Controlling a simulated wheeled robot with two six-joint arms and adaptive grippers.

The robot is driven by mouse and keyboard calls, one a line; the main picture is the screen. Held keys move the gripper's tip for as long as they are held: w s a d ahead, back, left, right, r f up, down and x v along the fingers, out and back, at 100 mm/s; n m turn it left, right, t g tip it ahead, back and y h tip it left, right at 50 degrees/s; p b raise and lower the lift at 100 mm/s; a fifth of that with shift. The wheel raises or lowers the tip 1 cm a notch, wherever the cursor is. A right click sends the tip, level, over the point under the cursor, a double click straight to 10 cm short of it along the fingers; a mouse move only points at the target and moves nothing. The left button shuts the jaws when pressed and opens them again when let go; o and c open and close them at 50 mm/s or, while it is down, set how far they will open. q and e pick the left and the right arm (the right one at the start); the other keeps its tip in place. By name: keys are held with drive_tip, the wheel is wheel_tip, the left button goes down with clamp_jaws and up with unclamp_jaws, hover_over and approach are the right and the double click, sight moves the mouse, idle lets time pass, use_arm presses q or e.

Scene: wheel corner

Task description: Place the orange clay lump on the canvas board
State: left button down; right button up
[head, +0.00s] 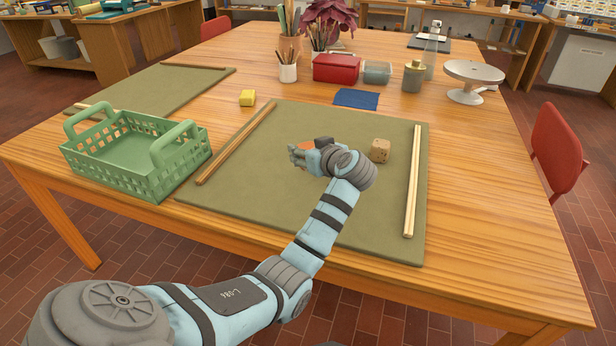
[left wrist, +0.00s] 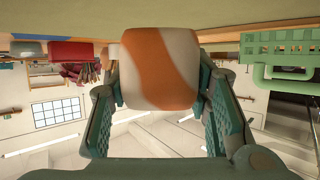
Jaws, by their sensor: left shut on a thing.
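The orange clay lump (head: 307,145) shows only in part in the head view, beside my left gripper (head: 302,155). In the left wrist view the lump (left wrist: 160,70) has orange and cream bands and sits between the two fingers of my left gripper (left wrist: 160,90), which is shut on it. The olive canvas board (head: 260,185) lies on the table under the gripper. The board's surface (left wrist: 150,15) fills the top of the left wrist view, close to the lump; I cannot tell if they touch. My right gripper is not in view.
A tan block (head: 380,150) sits on the board right of the gripper. Wooden strips (head: 412,185) lie along both sides. The board's front left is clear.

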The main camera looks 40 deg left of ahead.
sight(307, 181)
use_arm(q)
wheel_tip(307, 181, down, 6)
drive_tip(key=b, duration=0.2)
drive_tip(key=shift+b, duration=0.3)
drive_tip(key=shift+r, duration=0.1)
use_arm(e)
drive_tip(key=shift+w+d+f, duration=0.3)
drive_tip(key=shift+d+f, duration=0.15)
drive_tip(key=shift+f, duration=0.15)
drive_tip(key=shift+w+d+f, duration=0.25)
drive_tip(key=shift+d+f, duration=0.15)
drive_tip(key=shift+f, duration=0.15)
use_arm(q)
drive_tip(key=c, duration=0.8)
unclamp_jaws()
drive_tip(key=shift+c, duration=0.2)
